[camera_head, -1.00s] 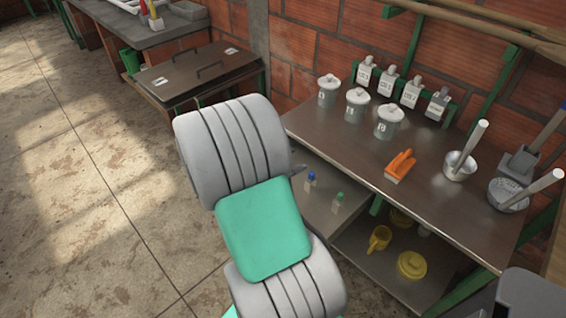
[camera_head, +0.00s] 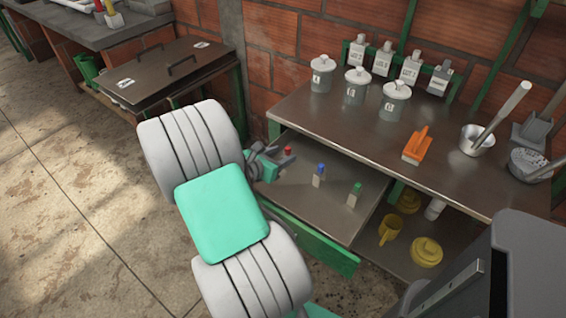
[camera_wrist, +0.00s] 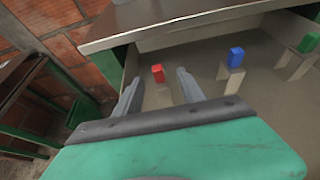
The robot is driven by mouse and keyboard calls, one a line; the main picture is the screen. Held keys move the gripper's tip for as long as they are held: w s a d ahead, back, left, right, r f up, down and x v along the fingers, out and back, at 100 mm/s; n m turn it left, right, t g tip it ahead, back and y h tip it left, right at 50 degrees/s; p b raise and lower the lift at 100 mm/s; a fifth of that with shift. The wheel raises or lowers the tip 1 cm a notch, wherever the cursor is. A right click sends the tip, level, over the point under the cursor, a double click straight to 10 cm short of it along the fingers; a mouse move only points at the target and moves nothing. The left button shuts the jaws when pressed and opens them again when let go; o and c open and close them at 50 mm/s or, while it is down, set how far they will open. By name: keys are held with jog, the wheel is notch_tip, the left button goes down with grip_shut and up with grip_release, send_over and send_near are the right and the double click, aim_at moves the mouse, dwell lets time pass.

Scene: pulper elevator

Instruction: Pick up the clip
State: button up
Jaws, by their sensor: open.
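Three small pale pieces with coloured tops stand apart in an open drawer; I cannot tell which one is the clip. The red-topped piece (camera_head: 288,151) is at the left, the blue-topped piece (camera_head: 319,170) in the middle and the green-topped piece (camera_head: 355,188) at the right. They also show in the wrist view: red (camera_wrist: 158,74), blue (camera_wrist: 236,57), green (camera_wrist: 308,43). My gripper (camera_head: 282,160) is open at the drawer's left side. In the wrist view its fingers (camera_wrist: 158,90) are spread, with the red-topped piece seen ahead between them, not gripped.
The drawer (camera_head: 310,239) sticks out below a metal counter (camera_head: 330,124). The counter bears several lidded canisters (camera_head: 396,101), an orange scoop (camera_head: 416,146) and a metal mortar (camera_head: 472,140). Yellow items (camera_head: 426,252) lie on the shelf below. Open floor lies at left.

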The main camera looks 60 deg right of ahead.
jog(key=shift+f, duration=0.5)
jog(key=shift+d+f, duration=0.15)
jog(key=shift+d, duration=0.2)
jog(key=b+x, duration=0.1)
jog(key=x, duration=0.6)
jog(key=shift+b, duration=0.35)
grip_shut()
